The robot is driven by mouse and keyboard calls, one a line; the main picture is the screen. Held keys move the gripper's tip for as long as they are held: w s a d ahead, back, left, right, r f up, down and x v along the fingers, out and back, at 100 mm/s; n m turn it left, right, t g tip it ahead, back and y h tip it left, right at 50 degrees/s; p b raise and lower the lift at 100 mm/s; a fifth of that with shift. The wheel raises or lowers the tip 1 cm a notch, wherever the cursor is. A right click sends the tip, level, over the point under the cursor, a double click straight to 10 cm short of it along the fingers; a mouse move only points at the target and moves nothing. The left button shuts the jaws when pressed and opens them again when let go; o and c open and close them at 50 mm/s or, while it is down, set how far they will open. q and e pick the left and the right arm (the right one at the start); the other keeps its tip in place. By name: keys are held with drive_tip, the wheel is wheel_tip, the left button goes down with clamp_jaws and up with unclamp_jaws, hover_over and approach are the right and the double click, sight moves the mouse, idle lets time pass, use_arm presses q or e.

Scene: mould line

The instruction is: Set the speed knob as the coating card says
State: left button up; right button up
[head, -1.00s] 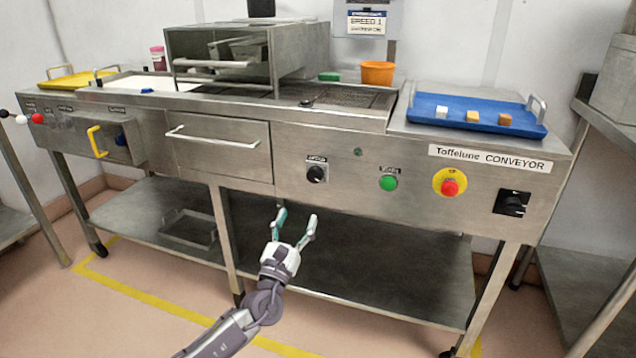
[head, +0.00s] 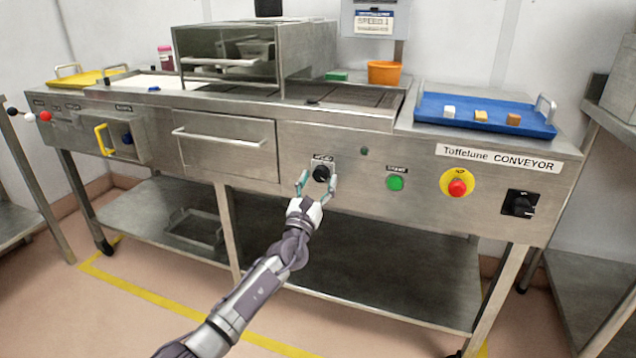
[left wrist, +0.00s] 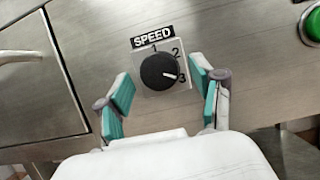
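The black speed knob (head: 321,173) sits on a square plate on the conveyor's front panel. In the left wrist view the knob (left wrist: 159,71) has marks 1, 2 and 3, and its white pointer is at 3. My left gripper (head: 317,185) is open, its fingers on either side of the knob and just below it. In the left wrist view gaps show between the knob and both teal finger pads. The coating card (head: 374,22) on the post at the back reads "SPEED 1"; its smaller lines are unreadable. My right gripper is not in view.
Right of the knob are a green button (head: 395,183), a red stop button (head: 457,188) on yellow, and a black rotary switch (head: 519,204). A drawer (head: 225,150) with a bar handle is to the left. A blue tray (head: 440,112) with several cubes stands on top.

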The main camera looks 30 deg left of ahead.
use_arm(q)
drive_tip(key=c, duration=1.1)
